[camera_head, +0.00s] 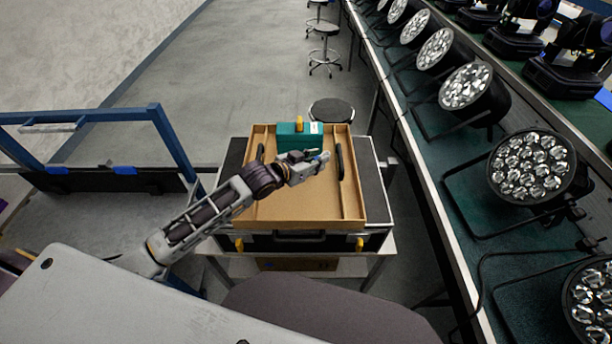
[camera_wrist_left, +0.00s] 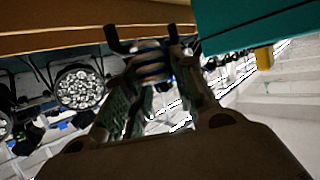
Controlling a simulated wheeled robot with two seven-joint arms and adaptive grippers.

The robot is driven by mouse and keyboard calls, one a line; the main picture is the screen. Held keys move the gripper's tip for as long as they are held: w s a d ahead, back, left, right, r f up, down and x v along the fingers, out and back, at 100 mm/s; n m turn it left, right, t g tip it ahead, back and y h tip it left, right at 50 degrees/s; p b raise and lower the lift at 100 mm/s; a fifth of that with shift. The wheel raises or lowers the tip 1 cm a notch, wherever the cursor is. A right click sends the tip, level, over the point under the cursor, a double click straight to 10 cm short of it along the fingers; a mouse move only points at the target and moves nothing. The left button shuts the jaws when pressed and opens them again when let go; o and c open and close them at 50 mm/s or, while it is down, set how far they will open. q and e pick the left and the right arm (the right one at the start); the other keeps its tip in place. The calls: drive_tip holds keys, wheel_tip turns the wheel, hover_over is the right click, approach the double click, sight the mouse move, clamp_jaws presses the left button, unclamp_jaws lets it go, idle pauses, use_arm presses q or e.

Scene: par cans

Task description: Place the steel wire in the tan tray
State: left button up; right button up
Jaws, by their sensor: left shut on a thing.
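The tan tray (camera_head: 290,212) sits on a black case, with a low rim and dark handles at its left and right sides. My left gripper (camera_head: 318,164) reaches in from the left and is over the back half of the tray. It is shut on a small banded grey thing, which I take to be the steel wire (camera_wrist_left: 151,66); it shows between the fingertips in the left wrist view. In the head view the gripper mostly hides it. The tray's edge also shows in the left wrist view (camera_wrist_left: 60,42). My right gripper is not in view.
A teal box (camera_head: 292,141) with a yellow part on top stands at the tray's back, close beyond my left gripper. The tray's front is bare. Several par cans (camera_head: 532,165) line the bench at right. A blue frame (camera_head: 90,117) stands at left.

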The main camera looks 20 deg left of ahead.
use_arm(q)
hover_over(314, 188)
drive_tip(key=shift+f, duration=2.9)
drive_tip(key=shift+f, duration=0.1)
drive_tip(key=shift+f, duration=1.8)
drive_tip(key=shift+f, duration=0.1)
drive_tip(key=o, duration=1)
drive_tip(key=shift+o, duration=0.2)
drive_tip(key=shift+v, duration=3.75)
